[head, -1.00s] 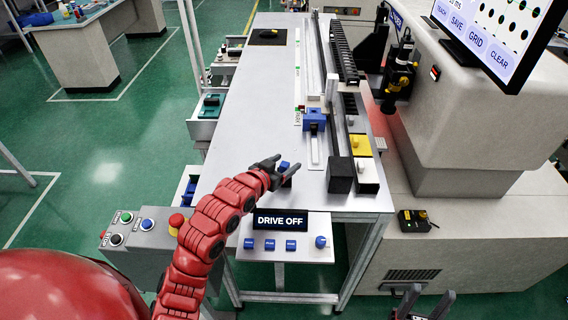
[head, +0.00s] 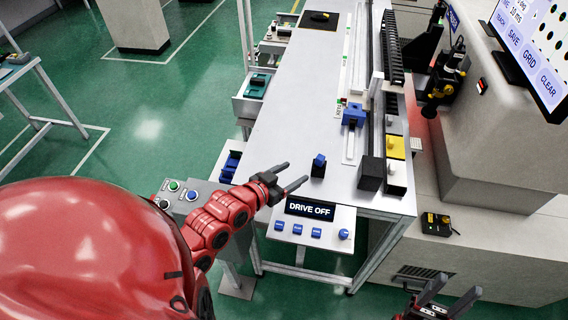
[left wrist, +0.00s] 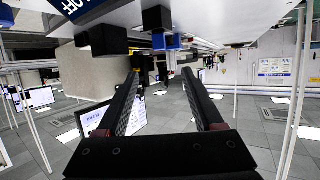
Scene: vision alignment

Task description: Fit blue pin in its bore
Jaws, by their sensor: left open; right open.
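The blue pin (head: 319,160) stands upright in a black base on the near end of the grey bench. My left gripper (head: 297,174) is open and empty, just left of the pin and apart from it. In the left wrist view, which is upside down, its two fingers (left wrist: 160,74) are spread with nothing between them; blue and black parts show beyond them. A blue fixture (head: 354,115) sits on a slotted rail further along the bench. I cannot make out which opening is the pin's bore. My right gripper (head: 459,286) is open and empty at the bottom right, below bench height.
A black block (head: 371,174) stands right of the pin. A yellow block (head: 395,147) lies in the row along the bench's right edge. A "DRIVE OFF" panel (head: 310,208) with blue knobs juts from the front. The bench's middle left (head: 302,100) is clear.

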